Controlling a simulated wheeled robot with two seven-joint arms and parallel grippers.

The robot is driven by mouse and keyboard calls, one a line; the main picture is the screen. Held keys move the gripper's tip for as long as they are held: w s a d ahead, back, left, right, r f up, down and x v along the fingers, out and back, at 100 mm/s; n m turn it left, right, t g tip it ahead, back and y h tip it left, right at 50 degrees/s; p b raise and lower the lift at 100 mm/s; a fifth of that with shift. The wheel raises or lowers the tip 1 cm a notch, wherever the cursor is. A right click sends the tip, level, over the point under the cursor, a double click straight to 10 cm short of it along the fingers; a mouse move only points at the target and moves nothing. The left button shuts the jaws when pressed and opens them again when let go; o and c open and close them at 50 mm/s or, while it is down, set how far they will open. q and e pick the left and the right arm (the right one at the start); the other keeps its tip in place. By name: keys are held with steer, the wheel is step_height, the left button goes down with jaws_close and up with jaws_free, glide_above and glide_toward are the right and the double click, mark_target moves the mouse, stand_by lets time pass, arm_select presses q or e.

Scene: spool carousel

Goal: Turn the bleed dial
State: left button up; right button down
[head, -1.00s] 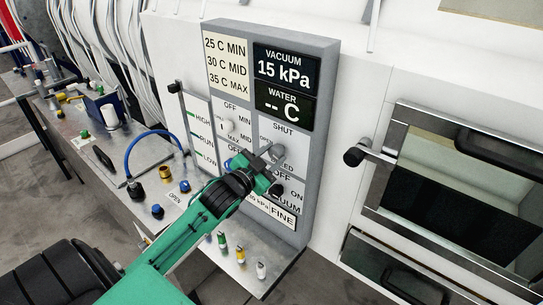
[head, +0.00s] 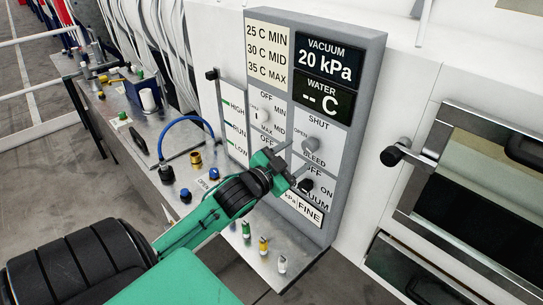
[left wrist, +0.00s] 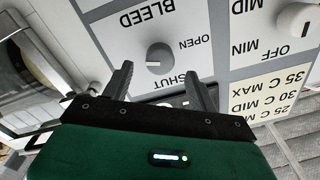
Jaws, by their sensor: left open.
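The bleed dial (head: 311,145) is a round grey knob on the grey panel (head: 375,60), with OPEN, SHUT and BLEED printed around it. In the left wrist view the dial (left wrist: 159,58) shows upside down, beyond and between my fingertips and apart from them. My left gripper (head: 295,160) is open and empty, just below the dial in the head view; its two fingers (left wrist: 160,85) also show in the left wrist view. The vacuum display (head: 329,62) reads 20 kPa and the water display shows dashes. My right gripper is not in view.
A white temperature dial (head: 262,116) sits left of the bleed dial, and a black vacuum knob (head: 305,186) lies just below my gripper. A metal bench (head: 175,175) with a blue hose (head: 187,120) and fittings is at the left. A door handle (head: 395,155) juts out at the right.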

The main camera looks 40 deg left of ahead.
arm_select(q)
steer(key=s+b, duration=0.2)
steer(key=s, duration=0.7)
steer(key=shift+s+a, duration=0.2)
steer(key=shift+s, duration=0.1)
steer(key=shift+f, duration=0.1)
